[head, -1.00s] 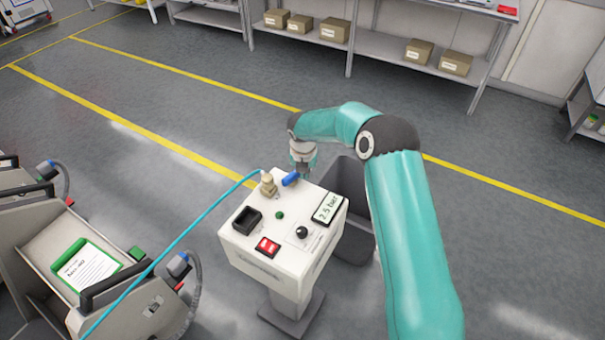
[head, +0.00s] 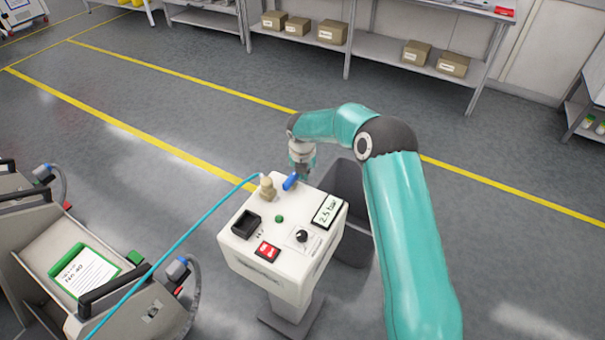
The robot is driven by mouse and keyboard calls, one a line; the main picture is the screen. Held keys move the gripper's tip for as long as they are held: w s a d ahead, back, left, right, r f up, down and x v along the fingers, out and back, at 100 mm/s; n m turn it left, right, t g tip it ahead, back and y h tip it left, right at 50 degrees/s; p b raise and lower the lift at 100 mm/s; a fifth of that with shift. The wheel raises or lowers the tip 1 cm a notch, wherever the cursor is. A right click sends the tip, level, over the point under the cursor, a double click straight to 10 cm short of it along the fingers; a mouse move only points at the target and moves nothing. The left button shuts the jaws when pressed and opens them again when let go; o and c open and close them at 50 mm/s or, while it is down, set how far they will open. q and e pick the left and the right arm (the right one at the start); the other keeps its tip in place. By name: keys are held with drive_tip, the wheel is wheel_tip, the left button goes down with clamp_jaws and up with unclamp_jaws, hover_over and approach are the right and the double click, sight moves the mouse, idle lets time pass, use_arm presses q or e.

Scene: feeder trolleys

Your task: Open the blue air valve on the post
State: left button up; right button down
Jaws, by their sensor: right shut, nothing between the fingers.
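The blue valve handle (head: 290,182) is on top of the white post box (head: 262,273), beside the brass fitting (head: 267,188) where the light-blue hose joins. It points obliquely, its far end toward my right gripper. My right gripper (head: 301,174) is shut and empty, fingers pointing down just behind the handle's far end. Whether it touches the handle I cannot tell. The display (head: 327,209) on the box reads 2.5 bar. My left gripper is not in view.
The box top also carries a black socket (head: 246,224), a green button (head: 279,219), a red switch (head: 267,251) and a black knob (head: 302,236). A dark bin (head: 358,245) stands behind the post. Trolleys (head: 150,310) stand at left; the hose (head: 190,232) crosses toward them. Floor beyond is open.

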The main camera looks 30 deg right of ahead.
sight(312, 189)
drive_tip(key=shift+s, duration=0.1)
drive_tip(key=shift+s+d, duration=0.15)
drive_tip(key=shift+s, duration=0.15)
drive_tip(key=shift+s+d+f, duration=0.1)
drive_tip(key=shift+s+d, duration=0.15)
drive_tip(key=shift+s, duration=0.3)
drive_tip(key=shift+s+d, duration=0.2)
drive_tip(key=shift+s, duration=0.3)
drive_tip(key=shift+s+d+r+b, duration=0.2)
drive_tip(key=shift+s+r, duration=0.1)
drive_tip(key=shift+r, duration=0.15)
drive_tip(key=shift+s+d+r+b, duration=0.15)
drive_tip(key=shift+s+d+r, duration=0.1)
drive_tip(key=shift+r, duration=0.15)
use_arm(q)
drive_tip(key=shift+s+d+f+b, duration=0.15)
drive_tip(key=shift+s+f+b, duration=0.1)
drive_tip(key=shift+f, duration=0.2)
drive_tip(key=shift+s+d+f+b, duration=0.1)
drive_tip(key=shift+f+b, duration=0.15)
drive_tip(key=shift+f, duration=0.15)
use_arm(e)
drive_tip(key=d+v, duration=0.1)
drive_tip(key=v, duration=0.7)
drive_tip(key=shift+d+r, duration=0.15)
drive_tip(key=shift+d, duration=0.25)
drive_tip(key=shift+s, duration=0.15)
